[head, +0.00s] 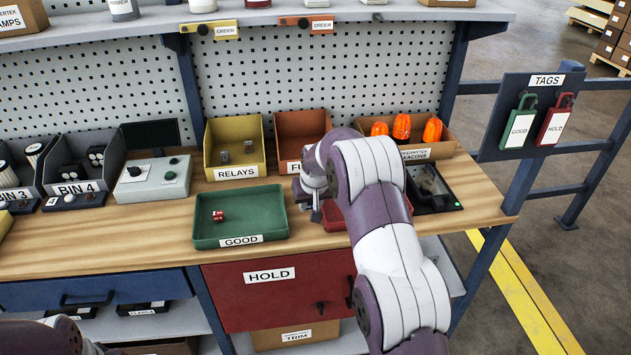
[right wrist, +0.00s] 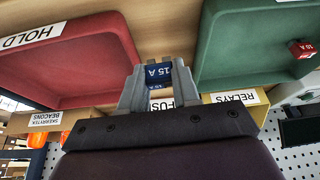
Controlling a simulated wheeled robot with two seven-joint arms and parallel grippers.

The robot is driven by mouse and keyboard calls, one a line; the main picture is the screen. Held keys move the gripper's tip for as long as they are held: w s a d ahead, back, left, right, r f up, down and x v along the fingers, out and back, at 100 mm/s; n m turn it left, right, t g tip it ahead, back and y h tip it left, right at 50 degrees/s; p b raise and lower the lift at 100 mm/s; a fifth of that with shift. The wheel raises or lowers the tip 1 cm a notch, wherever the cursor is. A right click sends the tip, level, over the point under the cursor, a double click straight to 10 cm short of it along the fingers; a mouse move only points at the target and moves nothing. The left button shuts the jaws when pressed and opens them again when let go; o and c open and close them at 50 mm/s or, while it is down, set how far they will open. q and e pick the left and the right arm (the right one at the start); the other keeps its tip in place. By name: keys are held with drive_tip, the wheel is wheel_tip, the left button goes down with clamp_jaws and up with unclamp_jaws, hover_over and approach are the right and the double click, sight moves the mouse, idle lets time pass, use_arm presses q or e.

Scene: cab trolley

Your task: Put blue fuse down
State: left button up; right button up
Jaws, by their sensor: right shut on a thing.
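The blue fuse, marked 15 A, (right wrist: 158,73) is between the fingertips of my right gripper (right wrist: 157,84), which is shut on it. In the head view my right gripper (head: 311,208) is low over the bench, between the green GOOD tray (head: 268,236) and the red tray (head: 334,224). My arm hides the fuse and much of the red tray there. In the right wrist view the red tray (right wrist: 100,80) reads HOLD and looks empty where it shows. A red fuse (head: 218,216) lies in the green tray. My left gripper is out of view.
Behind the trays stand the yellow RELAYS bin (head: 236,172), an orange-brown bin (head: 298,128) and the beacons box (head: 445,140). A black box (head: 440,205) is right of my arm. A grey control box (head: 152,180) is at left. Bare wood lies before the trays.

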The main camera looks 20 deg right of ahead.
drive_tip(key=s+a+f+n, duration=0.1)
drive_tip(key=s+a+f, duration=0.3)
drive_tip(key=s, duration=0.4)
drive_tip(key=s+a+f+n, duration=0.1)
drive_tip(key=s+a+f, duration=0.3)
drive_tip(key=s, duration=0.5)
drive_tip(key=shift+s+a+f, duration=0.3)
drive_tip(key=shift+a+f, duration=0.1)
drive_tip(key=shift+a, duration=0.2)
drive_tip(key=shift+w, duration=0.15)
